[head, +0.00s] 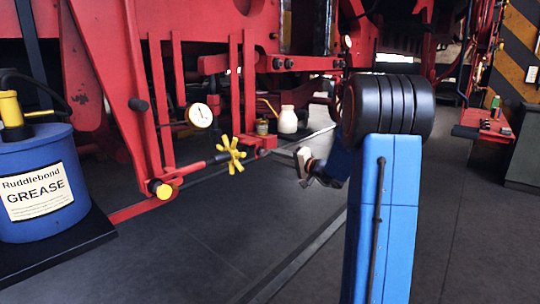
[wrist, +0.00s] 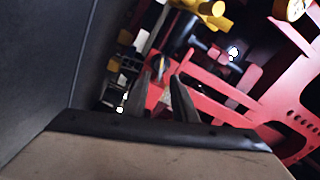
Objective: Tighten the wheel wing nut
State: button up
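Yellow arms, probably of the same nut, show at the top of the wrist view (wrist: 210,10), partly cut off by the edge. My gripper (head: 300,172) is to the right of the wing nut in the head view, apart from it. In the wrist view its two dark fingers (wrist: 165,75) stand apart with a narrow gap and nothing clearly held. My arm hides part of the frame behind.
A blue grease drum (head: 40,185) stands at the left on a dark base. A pressure gauge (head: 200,115) and a yellow-capped knob (head: 163,189) are near the nut. A white bottle (head: 288,120) stands behind. The floor in front is clear.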

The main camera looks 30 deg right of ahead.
aim_at(264, 152)
jog(key=shift+x, duration=2.4)
jog(key=shift+c, duration=0.6)
grip_shut()
